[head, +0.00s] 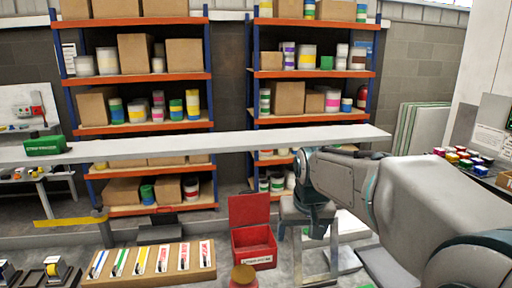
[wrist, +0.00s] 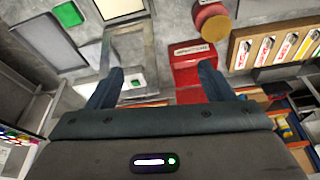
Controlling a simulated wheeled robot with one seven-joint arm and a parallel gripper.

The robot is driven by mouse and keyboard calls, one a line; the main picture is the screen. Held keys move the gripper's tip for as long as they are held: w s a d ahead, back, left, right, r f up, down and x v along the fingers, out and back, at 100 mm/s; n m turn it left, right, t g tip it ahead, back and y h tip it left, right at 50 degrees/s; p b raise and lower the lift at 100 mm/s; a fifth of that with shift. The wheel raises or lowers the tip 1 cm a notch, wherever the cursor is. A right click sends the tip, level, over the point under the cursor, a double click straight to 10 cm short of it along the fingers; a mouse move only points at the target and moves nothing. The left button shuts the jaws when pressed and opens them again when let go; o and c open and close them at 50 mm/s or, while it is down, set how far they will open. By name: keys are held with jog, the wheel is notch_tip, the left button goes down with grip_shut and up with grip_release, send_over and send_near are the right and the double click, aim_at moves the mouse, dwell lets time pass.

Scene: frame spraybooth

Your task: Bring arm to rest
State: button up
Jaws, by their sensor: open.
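My arm (head: 415,190) reaches in from the right in the head view, bent at a grey and teal joint, over the area right of the red box. In the wrist view my gripper (wrist: 158,82) is open, with its two dark fingers wide apart and nothing between them. A red open box (wrist: 193,60) shows beyond the right finger, which overlaps part of it. The same red box (head: 254,247) stands with its lid up in the head view, left of my arm. The fingertips are hard to make out in the head view.
A long pale beam (head: 225,143) crosses behind my arm. Orange-shelved racks (head: 145,77) hold boxes and cans. A wooden rack (head: 150,266) of coloured strips lies at the lower left. A round brown-topped object (head: 243,274) stands before the red box. Paint pots (head: 462,158) sit at the right.

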jog(key=s+d+f, duration=0.2)
jog(key=s, duration=0.8)
jog(key=s+d+f, duration=0.2)
jog(key=s+f, duration=0.1)
jog(key=s, duration=0.6)
jog(key=shift+s+d+f+m, duration=0.2)
jog(key=shift+s+m, duration=0.1)
jog(key=shift+s, duration=0.1)
